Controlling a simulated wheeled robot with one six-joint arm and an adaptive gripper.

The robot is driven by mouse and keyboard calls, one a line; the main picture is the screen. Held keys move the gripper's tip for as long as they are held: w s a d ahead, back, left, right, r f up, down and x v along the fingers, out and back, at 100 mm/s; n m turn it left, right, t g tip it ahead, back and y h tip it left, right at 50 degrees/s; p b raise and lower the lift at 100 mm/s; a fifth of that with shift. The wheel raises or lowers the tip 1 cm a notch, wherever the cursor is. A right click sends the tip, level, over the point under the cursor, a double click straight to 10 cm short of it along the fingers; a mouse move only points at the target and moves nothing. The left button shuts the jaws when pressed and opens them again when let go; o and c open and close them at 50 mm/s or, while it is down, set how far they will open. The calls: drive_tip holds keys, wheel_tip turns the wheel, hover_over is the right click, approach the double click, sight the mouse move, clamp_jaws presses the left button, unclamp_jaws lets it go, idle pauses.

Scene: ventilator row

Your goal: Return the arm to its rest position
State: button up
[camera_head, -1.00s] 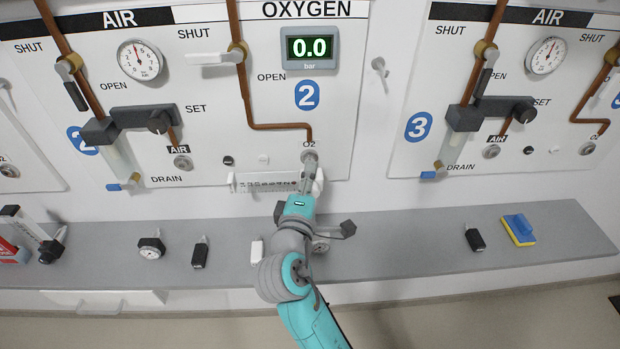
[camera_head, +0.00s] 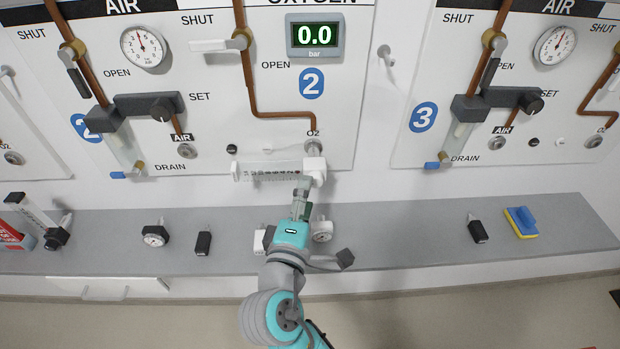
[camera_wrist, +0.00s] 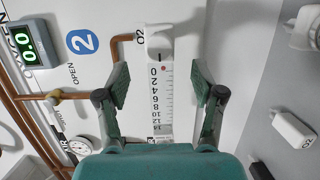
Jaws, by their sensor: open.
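My gripper (camera_head: 301,193) is at the end of my teal and grey arm, in front of the panel marked 2 and above the grey shelf. In the wrist view its two fingers (camera_wrist: 161,88) are spread apart with nothing held between them. A white flowmeter with a printed scale (camera_head: 272,173) is on the wall just beyond the fingertips, below the O2 outlet (camera_head: 312,146). In the wrist view the flowmeter scale (camera_wrist: 160,100) shows between the fingers; the fingers look apart from it.
The grey shelf (camera_head: 400,235) runs along the wall below the panels. On it are a round gauge (camera_head: 154,236), a black fitting (camera_head: 203,243), another black fitting (camera_head: 477,231) and a blue and yellow sponge (camera_head: 521,222). The oxygen display (camera_head: 314,35) reads 0.0. The shelf's right middle is mostly clear.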

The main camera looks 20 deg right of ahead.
drive_tip(key=shift+v, duration=1.9)
drive_tip(key=s+d+f+y, duration=0.2)
drive_tip(key=s+f+y, duration=0.3)
drive_tip(key=f, duration=0.4)
drive_tip(key=s+d+f+y, duration=0.2)
drive_tip(key=s+f+y, duration=0.2)
drive_tip(key=s+f, duration=0.4)
drive_tip(key=s+d+m, duration=0.1)
drive_tip(key=s+m, duration=0.4)
drive_tip(key=s, duration=0.5)
drive_tip(key=s+d+r+m, duration=0.1)
drive_tip(key=s+m, duration=0.5)
drive_tip(key=s, duration=0.4)
drive_tip(key=shift+s+d+r+m+y, duration=0.2)
drive_tip(key=shift+d+r+m+y, duration=0.1)
